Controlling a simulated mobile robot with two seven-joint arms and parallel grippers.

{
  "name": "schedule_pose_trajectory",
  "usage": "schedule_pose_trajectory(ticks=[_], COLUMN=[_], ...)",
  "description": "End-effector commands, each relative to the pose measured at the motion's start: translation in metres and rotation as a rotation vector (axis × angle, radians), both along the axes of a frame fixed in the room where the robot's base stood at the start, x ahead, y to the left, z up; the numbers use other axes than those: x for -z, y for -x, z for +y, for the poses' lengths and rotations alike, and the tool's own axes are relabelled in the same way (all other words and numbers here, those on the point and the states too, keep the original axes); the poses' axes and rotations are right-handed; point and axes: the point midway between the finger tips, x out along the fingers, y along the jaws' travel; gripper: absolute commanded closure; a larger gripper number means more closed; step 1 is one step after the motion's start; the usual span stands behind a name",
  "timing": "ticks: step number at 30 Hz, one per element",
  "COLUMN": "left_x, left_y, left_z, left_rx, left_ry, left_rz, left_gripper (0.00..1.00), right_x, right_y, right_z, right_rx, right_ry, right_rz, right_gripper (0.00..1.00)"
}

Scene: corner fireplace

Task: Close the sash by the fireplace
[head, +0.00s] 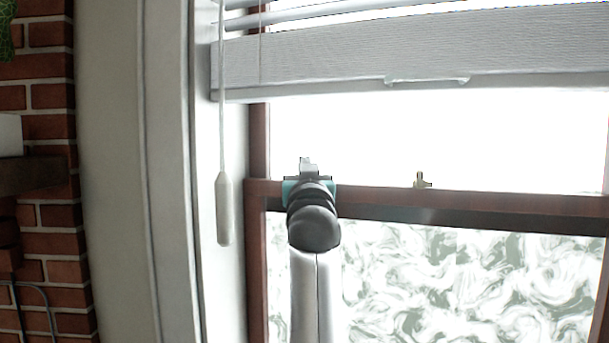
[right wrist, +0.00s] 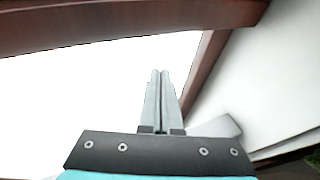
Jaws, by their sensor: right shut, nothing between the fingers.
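Bright white glass is above the rail. Below it is a dark band, then a white and grey-green swirled area. My right gripper (head: 308,165) is shut and empty, in front of the rail near its left end; contact cannot be told. In the right wrist view its closed fingers (right wrist: 160,75) point at the bright pane, below a brown wooden bar (right wrist: 120,22) and left of a brown upright (right wrist: 205,72). My left gripper is out of view.
A white blind (head: 400,55) hangs over the window top, with a clear handle (head: 427,80) on its bottom edge. Its wand (head: 224,205) hangs left of my right arm. White trim (head: 120,170) and the brick fireplace (head: 55,150) stand at the left.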

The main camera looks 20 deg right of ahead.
Motion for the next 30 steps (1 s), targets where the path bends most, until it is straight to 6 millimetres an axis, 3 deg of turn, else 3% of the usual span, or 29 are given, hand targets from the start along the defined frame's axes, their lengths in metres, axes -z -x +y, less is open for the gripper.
schedule_pose_trajectory(ticks=[7, 9, 15, 30], left_x=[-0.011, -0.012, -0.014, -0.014], left_y=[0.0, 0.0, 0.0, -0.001], left_z=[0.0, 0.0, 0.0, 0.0], left_rx=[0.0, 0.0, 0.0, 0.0], left_ry=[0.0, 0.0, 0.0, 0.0], left_rz=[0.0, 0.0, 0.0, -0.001], left_gripper=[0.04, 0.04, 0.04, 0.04], right_x=[-0.01, 0.006, 0.026, 0.032], right_y=[-0.028, -0.026, -0.026, -0.025], right_z=[-0.009, -0.008, -0.008, -0.01], right_rx=[0.0, 0.0, 0.0, 0.001], right_ry=[0.001, 0.0, -0.001, 0.001], right_rz=[0.001, 0.004, 0.002, 0.0], right_gripper=[1.0, 1.0, 1.0, 1.0])
